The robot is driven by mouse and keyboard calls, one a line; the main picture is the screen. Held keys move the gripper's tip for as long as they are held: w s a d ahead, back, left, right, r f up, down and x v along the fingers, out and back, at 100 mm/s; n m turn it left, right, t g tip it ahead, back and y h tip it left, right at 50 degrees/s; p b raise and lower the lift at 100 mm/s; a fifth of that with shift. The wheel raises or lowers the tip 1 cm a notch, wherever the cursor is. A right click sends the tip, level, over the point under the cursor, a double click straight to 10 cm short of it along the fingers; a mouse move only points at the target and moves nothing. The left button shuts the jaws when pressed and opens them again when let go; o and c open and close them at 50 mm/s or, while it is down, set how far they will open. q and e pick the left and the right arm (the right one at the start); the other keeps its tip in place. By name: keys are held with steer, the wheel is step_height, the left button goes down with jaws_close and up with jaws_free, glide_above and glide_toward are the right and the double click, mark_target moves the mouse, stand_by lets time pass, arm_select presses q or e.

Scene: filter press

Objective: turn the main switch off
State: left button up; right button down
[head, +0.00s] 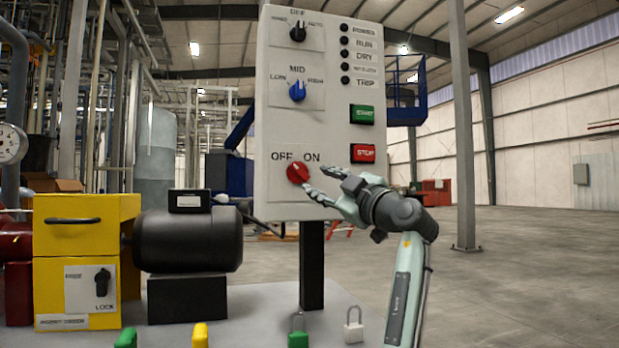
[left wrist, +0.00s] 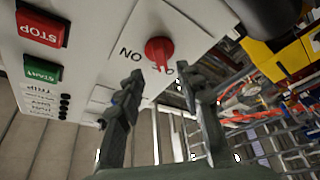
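The main switch is a red rotary knob (head: 298,173) low on the light grey control panel (head: 275,122), under the labels OFF and ON. It also shows in the left wrist view (left wrist: 158,50), just beyond my fingertips. I cannot tell for sure which label its pointer faces. My left gripper (head: 318,182) is open, just right of the knob in the head view. In the left wrist view the two fingers (left wrist: 163,77) stand apart with nothing between them, and a small gap to the knob seems to remain. My right gripper is not in view.
Green START (head: 362,114) and red STOP (head: 362,153) buttons sit above the gripper. A blue knob (head: 298,92) is higher up. A yellow box (head: 86,210) and black motor (head: 188,239) stand left. Several padlocks, one green (head: 298,340), are on the table below. Open floor lies right.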

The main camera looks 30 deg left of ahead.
arm_select(q)
steer(key=v, duration=0.5)
steer(key=shift+d, duration=0.1)
stand_by(0.4)
